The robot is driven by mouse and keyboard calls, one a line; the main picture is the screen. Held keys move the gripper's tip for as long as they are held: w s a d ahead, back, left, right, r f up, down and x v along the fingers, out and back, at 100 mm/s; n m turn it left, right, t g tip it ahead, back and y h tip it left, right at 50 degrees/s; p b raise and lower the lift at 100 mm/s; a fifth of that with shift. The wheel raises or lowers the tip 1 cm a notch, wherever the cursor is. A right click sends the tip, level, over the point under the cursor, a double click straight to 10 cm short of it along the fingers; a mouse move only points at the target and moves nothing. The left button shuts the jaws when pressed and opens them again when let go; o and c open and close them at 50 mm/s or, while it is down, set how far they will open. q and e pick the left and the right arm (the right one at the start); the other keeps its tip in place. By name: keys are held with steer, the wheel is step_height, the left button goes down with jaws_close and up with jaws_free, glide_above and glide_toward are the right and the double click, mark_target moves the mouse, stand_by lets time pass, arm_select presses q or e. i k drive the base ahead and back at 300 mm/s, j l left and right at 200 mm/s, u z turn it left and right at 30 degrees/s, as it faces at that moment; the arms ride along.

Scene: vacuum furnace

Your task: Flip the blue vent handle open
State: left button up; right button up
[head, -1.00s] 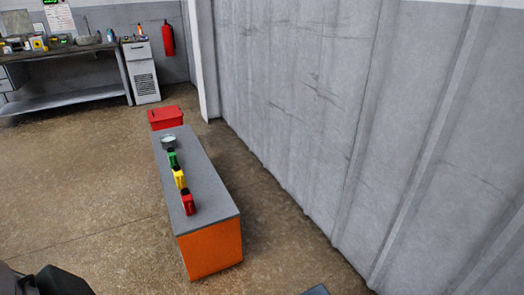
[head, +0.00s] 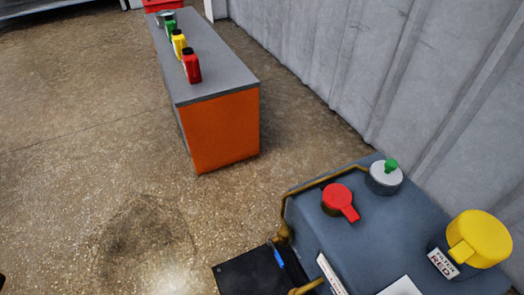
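A small blue strip (head: 279,258) shows at the bottom of the head view, at the edge of a black flat part (head: 250,276) beside the blue-grey machine body (head: 330,237). It may be the blue vent handle, but it is too small and partly cut off to tell its position. A brass pipe (head: 318,182) runs along the machine's back left edge. Neither of my grippers is in view, so none is seen touching the machine.
The machine top carries a red knob (head: 338,199), a grey cap with a green knob (head: 384,177) and a yellow filter cap (head: 478,238). An orange cabinet (head: 224,131) with red, yellow and green bottles stands behind. A grey wall (head: 400,70) bounds the right; floor at left is clear.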

mark_target(270, 242)
steer(key=k, duration=0.35)
steer(key=i+j+z, duration=0.4)
steer(key=j+z, duration=0.2)
steer(key=i+j+z, duration=0.1)
steer(key=j+z, duration=0.2)
steer(key=j, duration=0.15)
steer(key=i+j+z, duration=0.1)
steer(key=j+z, duration=0.15)
steer(key=j, duration=0.15)
steer(key=j+z, duration=0.3)
steer(key=i+j, duration=0.05)
steer(key=j, duration=0.05)
